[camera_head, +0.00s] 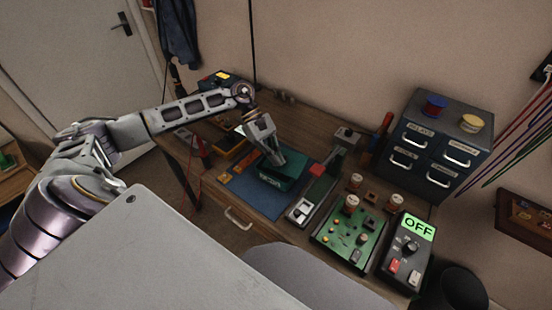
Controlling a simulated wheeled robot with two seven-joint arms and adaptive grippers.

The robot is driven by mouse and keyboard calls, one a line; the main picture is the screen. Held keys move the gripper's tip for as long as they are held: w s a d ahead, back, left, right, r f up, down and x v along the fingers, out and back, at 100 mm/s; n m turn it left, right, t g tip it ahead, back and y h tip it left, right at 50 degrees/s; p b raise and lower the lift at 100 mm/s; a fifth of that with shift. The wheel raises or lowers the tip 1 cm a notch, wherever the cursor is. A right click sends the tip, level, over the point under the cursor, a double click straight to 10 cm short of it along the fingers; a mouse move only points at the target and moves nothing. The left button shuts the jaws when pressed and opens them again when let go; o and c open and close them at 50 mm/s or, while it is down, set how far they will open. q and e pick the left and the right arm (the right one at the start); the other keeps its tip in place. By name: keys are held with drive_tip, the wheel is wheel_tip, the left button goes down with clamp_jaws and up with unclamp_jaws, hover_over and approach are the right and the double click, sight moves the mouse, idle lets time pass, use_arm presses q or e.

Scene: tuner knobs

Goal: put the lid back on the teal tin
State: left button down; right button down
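The teal tin (289,177) stands on a blue mat (257,199) on the wooden workbench, with lettering on its front. My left gripper (277,160) reaches down over the tin from the upper left, its fingertips at the tin's top. The fingers look close together, but the view is too small to show whether they are shut or hold anything. I cannot make out the lid as a separate piece; the gripper covers part of the tin's top. My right gripper is not in view.
Right of the mat are a grey device (299,211), a green circuit board (350,232) and a black box with an "OFF" display (418,227). A dark drawer cabinet (434,145) with two spools stands at the back right. The mat's front left part is clear.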

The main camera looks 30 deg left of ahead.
use_arm(q)
drive_tip(key=shift+f, duration=0.15)
idle(0.5)
drive_tip(key=shift+s, duration=0.15)
idle(0.4)
drive_tip(key=shift+s+a+b, duration=0.3)
drive_tip(key=shift+s+a, duration=0.1)
drive_tip(key=shift+s, duration=0.25)
drive_tip(key=shift+s+a+b, duration=0.25)
drive_tip(key=shift+s+a, duration=0.1)
drive_tip(key=shift+s, duration=0.25)
idle(1.5)
drive_tip(key=shift+s+a, duration=0.1)
drive_tip(key=shift+s, duration=0.05)
idle(0.3)
drive_tip(key=shift+s+a, duration=0.3)
drive_tip(key=shift+s, duration=0.45)
idle(0.8)
drive_tip(key=shift+s+a+f, duration=0.1)
drive_tip(key=shift+s+a, duration=0.25)
drive_tip(key=shift+s, duration=0.5)
idle(1.2)
